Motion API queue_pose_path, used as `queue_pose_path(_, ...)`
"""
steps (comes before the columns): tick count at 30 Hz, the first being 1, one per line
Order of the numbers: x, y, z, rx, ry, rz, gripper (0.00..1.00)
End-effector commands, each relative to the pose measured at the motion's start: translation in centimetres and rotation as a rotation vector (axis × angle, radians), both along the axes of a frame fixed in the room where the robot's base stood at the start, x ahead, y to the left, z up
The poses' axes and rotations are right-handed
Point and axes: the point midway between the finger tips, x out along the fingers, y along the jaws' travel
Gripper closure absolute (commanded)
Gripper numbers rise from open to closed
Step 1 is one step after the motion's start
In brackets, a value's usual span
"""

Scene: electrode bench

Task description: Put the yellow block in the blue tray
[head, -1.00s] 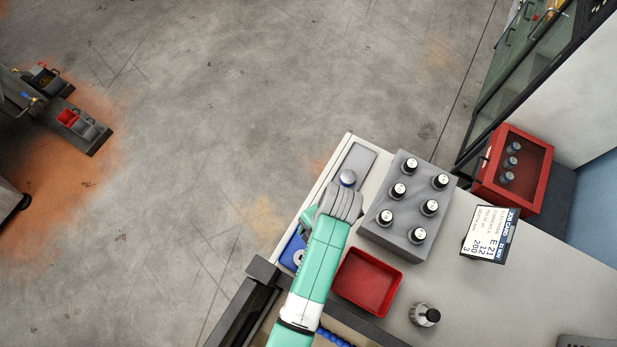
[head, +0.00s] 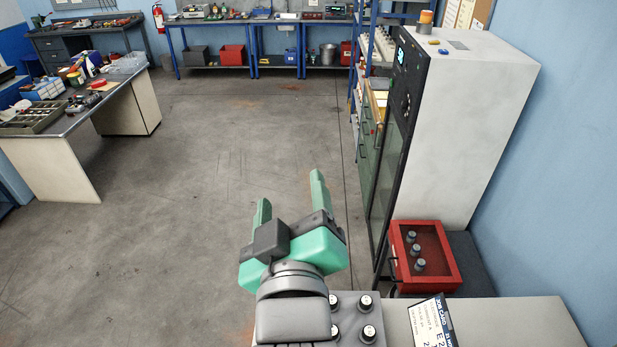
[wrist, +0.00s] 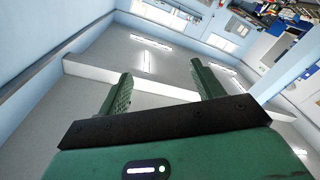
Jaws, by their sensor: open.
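My gripper (head: 291,190) is open and empty in the head view, raised above the near bench with its green fingers pointing up and away. In the wrist view its two fingers (wrist: 161,75) stand apart with nothing between them, facing the walls and ceiling lights. I cannot make out the yellow block in either current view. The blue tray is not in the current views either; the near part of the bench is out of frame or behind my arm.
A grey block with several electrodes (head: 346,303) and a label card (head: 431,322) sit on the near bench (head: 520,325). A red case (head: 449,269) stands beyond it, beside a tall white cabinet (head: 475,120). The floor (head: 215,200) ahead is clear; a cluttered table (head: 50,160) stands left.

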Motion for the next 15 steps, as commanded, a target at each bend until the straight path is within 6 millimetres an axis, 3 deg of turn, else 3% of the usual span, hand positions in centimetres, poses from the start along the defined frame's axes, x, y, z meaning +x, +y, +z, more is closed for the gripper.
queue_pose_path(1,-2.2,-0.7,4.7,0.142,-0.135,-0.004,0.33)
queue_pose_path(3,-5.3,-1.5,9.8,0.328,-0.296,0.02,0.33)
queue_pose_path(6,-9.0,-2.2,14.3,0.509,-0.45,0.077,0.33)
queue_pose_path(9,-11.1,-2.5,16.4,0.594,-0.525,0.117,0.33)
queue_pose_path(15,-11.5,-2.6,16.7,0.617,-0.539,0.128,0.33)
